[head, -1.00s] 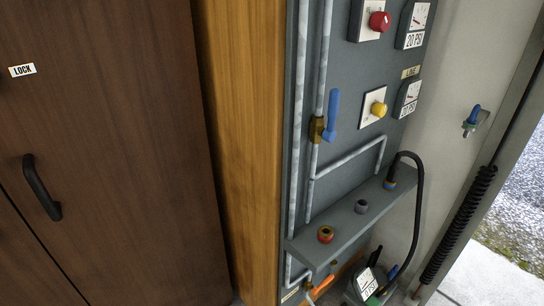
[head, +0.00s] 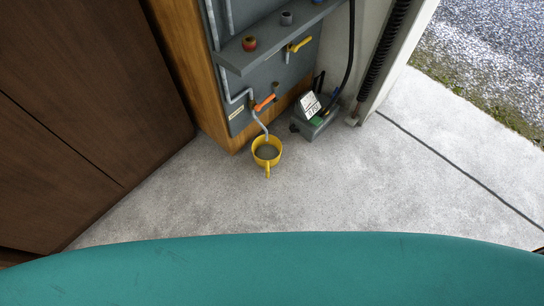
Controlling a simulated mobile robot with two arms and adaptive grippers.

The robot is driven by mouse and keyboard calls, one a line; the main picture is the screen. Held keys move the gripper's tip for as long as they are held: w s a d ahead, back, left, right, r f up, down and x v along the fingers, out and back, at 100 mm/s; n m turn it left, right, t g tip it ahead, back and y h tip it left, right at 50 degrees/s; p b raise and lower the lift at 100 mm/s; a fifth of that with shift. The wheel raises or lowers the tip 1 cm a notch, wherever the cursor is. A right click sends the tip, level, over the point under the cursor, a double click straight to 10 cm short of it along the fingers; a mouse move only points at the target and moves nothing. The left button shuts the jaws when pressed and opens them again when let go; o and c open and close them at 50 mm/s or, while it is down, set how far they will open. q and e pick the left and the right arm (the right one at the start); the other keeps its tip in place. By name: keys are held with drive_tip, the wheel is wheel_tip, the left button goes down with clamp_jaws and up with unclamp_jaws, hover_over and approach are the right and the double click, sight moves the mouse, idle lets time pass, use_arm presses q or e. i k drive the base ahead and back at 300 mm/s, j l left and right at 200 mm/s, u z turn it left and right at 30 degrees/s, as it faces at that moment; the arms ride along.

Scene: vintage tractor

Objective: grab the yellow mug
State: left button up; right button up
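The yellow mug (head: 274,161) stands upright on the concrete floor, at the foot of the grey pipe panel. Its handle points toward me. The end of a bent grey pipe (head: 263,128) reaches down to the mug's far rim. The inside of the mug looks dark grey; I cannot tell whether it holds liquid. Neither of my grippers shows in the head view.
The grey panel (head: 282,70) with an orange-handled valve (head: 265,102) rises behind the mug. A grey box with a gauge (head: 313,113) stands to its right. A brown cabinet (head: 75,120) fills the left. A teal surface (head: 280,270) spans the bottom. The concrete floor (head: 350,190) is clear.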

sight(266, 155)
drive_tip(key=i+j, duration=0.25)
drive_tip(key=i, duration=0.15)
drive_tip(key=i+j+u, duration=0.1)
drive_tip(key=i+j, duration=0.15)
drive_tip(key=i, duration=0.15)
